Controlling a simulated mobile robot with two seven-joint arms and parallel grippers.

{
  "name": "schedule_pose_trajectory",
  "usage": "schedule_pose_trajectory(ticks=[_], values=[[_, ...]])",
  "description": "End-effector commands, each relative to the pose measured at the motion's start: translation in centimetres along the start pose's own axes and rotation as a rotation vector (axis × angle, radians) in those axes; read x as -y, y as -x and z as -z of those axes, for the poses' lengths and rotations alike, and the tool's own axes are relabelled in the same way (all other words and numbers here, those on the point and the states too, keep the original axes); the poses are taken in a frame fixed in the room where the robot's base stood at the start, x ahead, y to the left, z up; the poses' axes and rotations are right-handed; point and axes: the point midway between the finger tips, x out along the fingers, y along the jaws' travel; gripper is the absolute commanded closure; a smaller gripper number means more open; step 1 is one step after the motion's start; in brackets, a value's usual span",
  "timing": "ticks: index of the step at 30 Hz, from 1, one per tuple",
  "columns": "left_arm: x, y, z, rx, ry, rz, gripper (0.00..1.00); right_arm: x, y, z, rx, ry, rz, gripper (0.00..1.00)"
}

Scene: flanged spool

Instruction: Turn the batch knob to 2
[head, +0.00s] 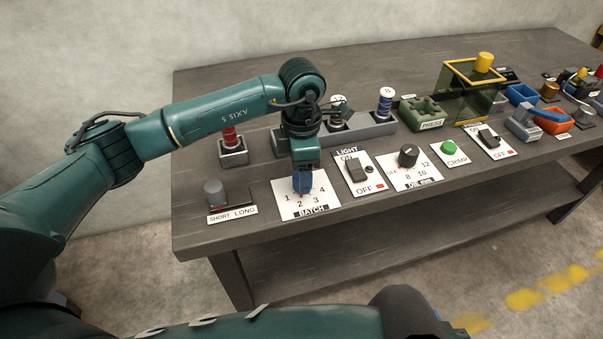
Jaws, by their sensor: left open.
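The batch panel (308,210) is a white plate near the front left of the bench, with the numbers 1, 2, 3 and 4 and the word BATCH. My left gripper (302,192) points down over the middle of this panel, where the knob would sit. The gripper hides the knob, so its pointer direction cannot be read. A small red spot shows just below the fingertips. The left gripper is open; whether its fingers touch the knob cannot be told. My right gripper is not in view.
A SHORT LONG lever (214,192) stands left of the panel. The LIGHT switch (355,170) and another dial (408,156) are close on the right. A grey rack (368,128) with spools stands behind. The bench front edge is clear.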

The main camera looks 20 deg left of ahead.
Motion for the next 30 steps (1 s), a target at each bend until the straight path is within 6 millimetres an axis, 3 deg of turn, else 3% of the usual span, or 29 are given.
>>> schedule_pose_trajectory(ticks=[9,15,30], values=[[-0.1,7.2,0.0,0.003,0.0,-0.004,0.41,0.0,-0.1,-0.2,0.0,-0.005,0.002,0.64],[0.0,10.1,0.0,0.0,0.0,-0.001,0.41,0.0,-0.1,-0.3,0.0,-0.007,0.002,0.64],[0.0,11.0,0.0,-0.001,0.0,0.0,0.41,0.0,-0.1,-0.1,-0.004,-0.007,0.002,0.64]])
